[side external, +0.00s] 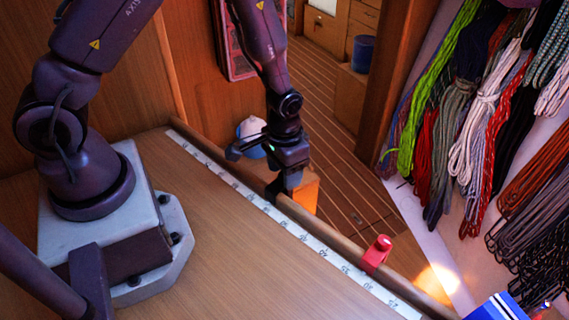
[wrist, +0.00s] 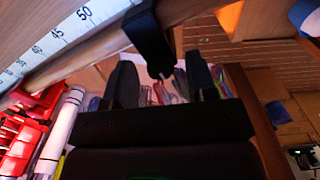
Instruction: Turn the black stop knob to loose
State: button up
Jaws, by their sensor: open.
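The black stop (side external: 274,188) is clamped around the wooden rail, at the rail's far half beside the white scale strip. In the wrist view the black stop (wrist: 147,32) wraps the rail, and its dark lower end, where the knob seems to be, points down between my fingers. My gripper (side external: 291,182) is beside the stop, on the outer side of the rail. In the wrist view my gripper (wrist: 160,78) is open, with one finger on each side of the stop's lower end. The knob's mark and setting are too dark to read.
A red stop (side external: 376,253) sits farther down the rail (side external: 330,236). An orange block (side external: 304,192) is behind my gripper. Coiled lines (side external: 480,120) hang at the right.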

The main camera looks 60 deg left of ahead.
notch_tip(320, 180, up, 13)
dwell(0.4)
jog(key=s+r+t, duration=0.2)
jog(key=s+r, duration=0.4)
jog(key=r, duration=0.3)
jog(key=s+a+r+t, duration=0.1)
jog(key=s+r+t, duration=0.2)
jog(key=s+r, duration=0.4)
jog(key=shift+s+a+r+m+t, duration=0.2)
jog(key=shift+r+m+t, duration=0.1)
jog(key=shift+r, duration=0.65)
